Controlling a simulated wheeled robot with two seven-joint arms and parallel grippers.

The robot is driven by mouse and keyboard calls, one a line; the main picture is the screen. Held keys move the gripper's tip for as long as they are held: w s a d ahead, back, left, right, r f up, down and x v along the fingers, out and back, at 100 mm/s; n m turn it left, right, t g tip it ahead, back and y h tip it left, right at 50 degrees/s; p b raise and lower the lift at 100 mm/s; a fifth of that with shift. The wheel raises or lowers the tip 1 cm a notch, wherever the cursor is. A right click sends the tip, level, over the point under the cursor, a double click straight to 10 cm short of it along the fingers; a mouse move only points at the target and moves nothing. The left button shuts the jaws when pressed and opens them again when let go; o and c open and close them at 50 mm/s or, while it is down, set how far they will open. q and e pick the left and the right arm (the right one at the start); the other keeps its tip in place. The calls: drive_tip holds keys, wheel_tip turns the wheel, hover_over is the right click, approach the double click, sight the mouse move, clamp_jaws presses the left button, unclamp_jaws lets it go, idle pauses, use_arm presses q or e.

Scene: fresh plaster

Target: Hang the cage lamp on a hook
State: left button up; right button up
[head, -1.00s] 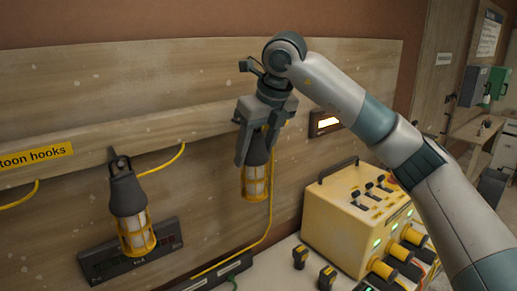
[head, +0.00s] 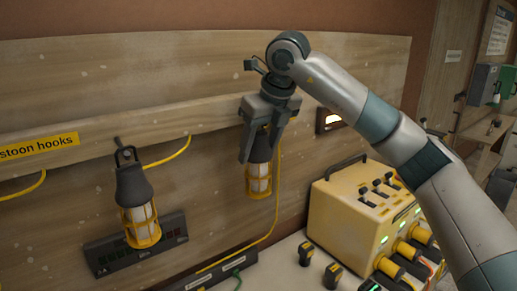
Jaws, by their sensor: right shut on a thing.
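My right gripper (head: 262,145) points down in front of the hook rail and is shut on the top of a dark-capped cage lamp (head: 259,180). This lamp hangs upright, with its pale tube and yellow cage below the fingers. A yellow cord runs down from beside it. The fingers hide the lamp's top and any hook behind it, so I cannot tell whether it is on a hook. Another cage lamp (head: 138,208) hangs at the left by its loop from a dark hook (head: 117,143). My left gripper is not in view.
The wooden rail (head: 205,119) carries a yellow "festoon hooks" label (head: 38,146). A yellow control box (head: 345,219) with switches and plugs stands below right on the bench. Dark power strips (head: 115,256) are on the panel and bench. A small lit display (head: 328,120) is right of the gripper.

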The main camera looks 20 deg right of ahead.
drive_tip(key=o, duration=1.7)
drive_tip(key=shift+s+d+r+b, duration=0.15)
drive_tip(key=shift+r+b, duration=0.2)
drive_tip(key=shift+r, duration=0.2)
drive_tip(key=b+v, duration=0.4)
drive_tip(key=v, duration=1.2)
drive_tip(key=shift+r, duration=0.15)
drive_tip(key=shift+s, duration=0.15)
